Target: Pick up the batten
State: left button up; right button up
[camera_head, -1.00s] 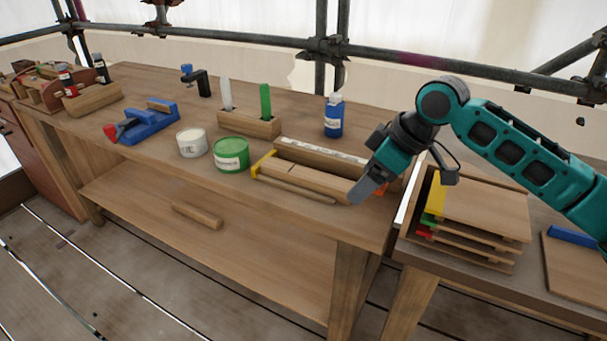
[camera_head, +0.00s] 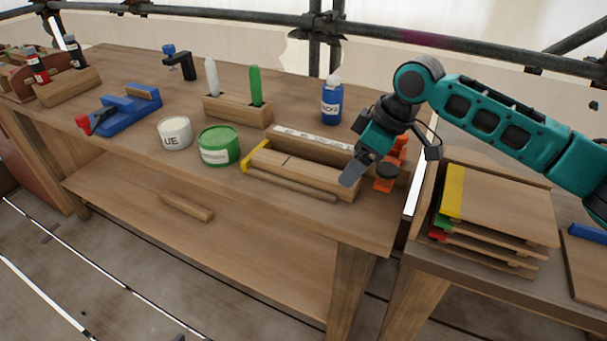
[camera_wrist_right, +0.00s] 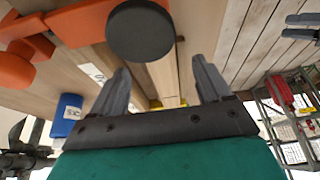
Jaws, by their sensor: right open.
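Long wooden pieces lie on the workbench (camera_head: 140,148): a wide light wooden piece with a seam (camera_head: 300,171), and a thin wooden strip (camera_head: 292,185) along its front side. I cannot tell for certain which is the batten. A yellow end piece (camera_head: 256,156) sits at their left end. My right gripper (camera_head: 351,174) is open and empty at their right end, its fingers pointing down and left. In the right wrist view, wooden lengths (camera_wrist_right: 165,78) show between the spread fingers, with yellow bits beyond. My left gripper is not in view.
An orange clamp with a dark knob (camera_head: 387,172) stands close beside my right gripper. A labelled wooden rail (camera_head: 312,146) lies behind the pieces. Green (camera_head: 219,146) and white (camera_head: 174,133) tins and a blue bottle (camera_head: 332,103) stand nearby. Stacked boards (camera_head: 500,205) lie at right.

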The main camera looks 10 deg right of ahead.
jog(key=b+x, duration=0.1)
jog(key=x, duration=0.4)
jog(key=shift+s+d+f, duration=0.1)
jog(key=shift+d+f, duration=0.05)
jog(key=c, duration=1.2)
